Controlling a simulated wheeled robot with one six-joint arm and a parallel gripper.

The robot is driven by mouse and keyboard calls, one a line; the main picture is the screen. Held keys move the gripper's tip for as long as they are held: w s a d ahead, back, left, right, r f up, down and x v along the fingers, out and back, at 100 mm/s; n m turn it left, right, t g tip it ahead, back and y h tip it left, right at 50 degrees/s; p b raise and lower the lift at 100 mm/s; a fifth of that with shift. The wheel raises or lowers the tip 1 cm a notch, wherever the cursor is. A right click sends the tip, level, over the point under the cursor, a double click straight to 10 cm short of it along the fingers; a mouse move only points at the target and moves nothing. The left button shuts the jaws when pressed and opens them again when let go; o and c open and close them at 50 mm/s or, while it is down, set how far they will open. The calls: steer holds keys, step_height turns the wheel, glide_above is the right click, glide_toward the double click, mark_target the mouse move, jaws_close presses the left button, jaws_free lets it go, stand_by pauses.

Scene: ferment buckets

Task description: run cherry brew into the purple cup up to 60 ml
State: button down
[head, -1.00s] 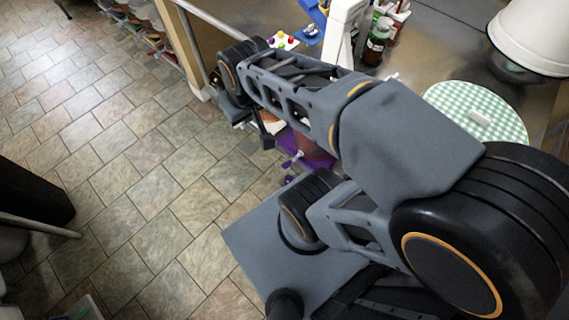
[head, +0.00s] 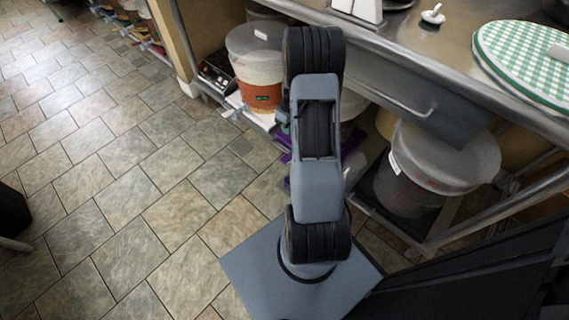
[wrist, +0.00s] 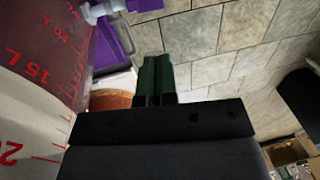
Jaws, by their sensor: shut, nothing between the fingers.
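In the wrist view, a translucent bucket of dark red liquid (wrist: 42,52) with red litre marks fills the left edge, close beside my gripper. A white tap piece (wrist: 97,11) shows at its upper right, with a purple part (wrist: 118,32) next to it. My gripper (wrist: 156,70) has its dark green fingers together and holds nothing. I cannot tell whether either purple part is the purple cup. No brew name is readable.
A bucket with orange contents (head: 258,68) stands on the lower shelf left of my arm, and another lidded bucket (head: 435,165) stands at right. The metal counter (head: 420,45) with a drawer is above. A green checked round board (head: 525,60) lies on it. Tiled floor at left is open.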

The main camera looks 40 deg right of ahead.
mark_target(284, 159)
steer(key=shift+s+d+f, duration=0.1)
steer(key=shift+d+f, duration=0.1)
steer(key=shift+f, duration=0.3)
steer(key=shift+d+f, duration=0.15)
steer(key=shift+f, duration=0.3)
steer(key=f+b, duration=0.2)
steer(key=f, duration=0.2)
steer(key=a+f+b, duration=0.1)
steer(key=f+b, duration=0.1)
steer(key=f, duration=0.3)
steer(key=a+f+b, duration=0.1)
steer(key=f+b, duration=0.1)
steer(key=f, duration=0.2)
steer(key=shift+s+a+f, duration=0.2)
steer(key=shift+s+f, duration=0.05)
steer(key=shift+f, duration=0.1)
